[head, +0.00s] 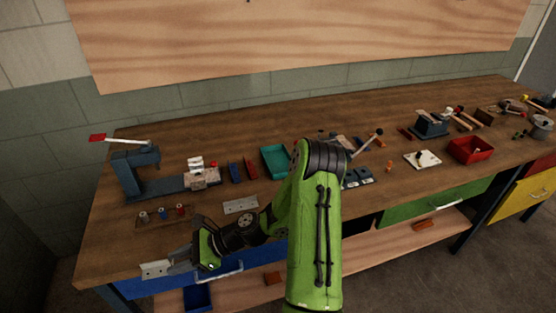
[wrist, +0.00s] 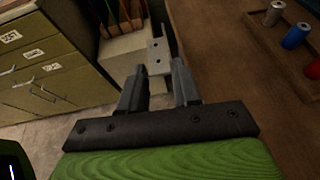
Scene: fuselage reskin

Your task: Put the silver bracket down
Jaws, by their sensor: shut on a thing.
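The silver bracket (head: 155,268) is a small flat plate with holes, at the front left of the workbench in the head view. My gripper (head: 180,262) is shut on it, and the bracket sticks out to the left past the fingertips. In the wrist view the bracket (wrist: 158,57) stands between the two fingers of my gripper (wrist: 158,78), with its holed face showing. It is close to the bench's front edge; I cannot tell whether it touches the wood. A similar silver plate (head: 240,204) lies flat on the bench, behind my gripper.
A wooden block with small cylinders (head: 163,214) lies behind my gripper. A blue-grey lever press (head: 135,172), a teal tray (head: 275,161) and a red bin (head: 471,150) stand farther back. A drawer cabinet (wrist: 40,65) shows beyond the bench edge.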

